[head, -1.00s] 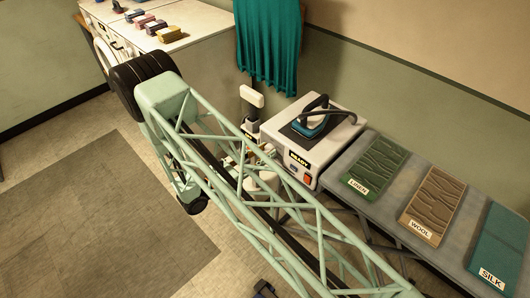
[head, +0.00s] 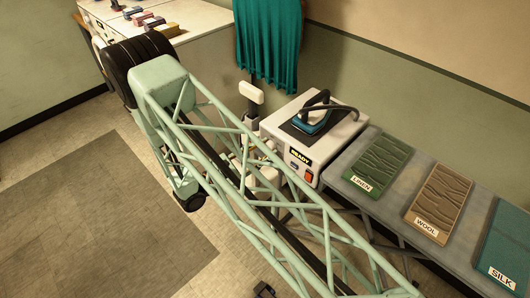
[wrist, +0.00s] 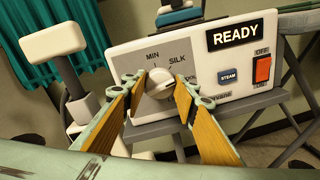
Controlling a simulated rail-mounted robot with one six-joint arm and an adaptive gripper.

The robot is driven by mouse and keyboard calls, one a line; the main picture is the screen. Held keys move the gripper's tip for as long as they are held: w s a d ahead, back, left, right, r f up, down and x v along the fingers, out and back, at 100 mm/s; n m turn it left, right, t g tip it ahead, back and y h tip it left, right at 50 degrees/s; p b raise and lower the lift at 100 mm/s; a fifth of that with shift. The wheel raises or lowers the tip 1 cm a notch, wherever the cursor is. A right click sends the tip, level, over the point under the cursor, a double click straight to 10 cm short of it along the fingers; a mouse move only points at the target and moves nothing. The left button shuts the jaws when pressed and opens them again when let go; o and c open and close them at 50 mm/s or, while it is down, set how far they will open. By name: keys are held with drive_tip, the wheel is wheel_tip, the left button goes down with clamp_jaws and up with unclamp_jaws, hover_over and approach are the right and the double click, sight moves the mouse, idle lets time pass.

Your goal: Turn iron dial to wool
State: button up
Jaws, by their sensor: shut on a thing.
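The iron station (head: 325,140) is a white box with a lit READY sign, and the iron (head: 312,120) rests on top of it. In the wrist view its front panel (wrist: 205,105) faces me. My gripper (wrist: 160,80) is shut on the dial, one wooden finger on each side. The dial's pointer is hard to read. In the head view my arm's truss hides the dial.
A STEAM button (wrist: 228,76) and a red ON/OFF switch (wrist: 262,70) sit right of the dial. The board bears LINEN (head: 377,162), WOOL (head: 440,203) and SILK (head: 505,245) cloths. A white-topped stand (wrist: 52,42) and a teal curtain (wrist: 115,25) are left of the station.

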drive_tip(key=shift+m+b, duration=1.45)
drive_tip(key=shift+m, duration=0.55)
drive_tip(key=o, duration=0.8)
drive_tip(key=shift+o, duration=0.2)
drive_tip(key=shift+s, duration=0.15)
drive_tip(key=v, duration=1.1)
drive_tip(key=shift+s+a+r, duration=0.2)
drive_tip(key=shift+s+a, duration=0.05)
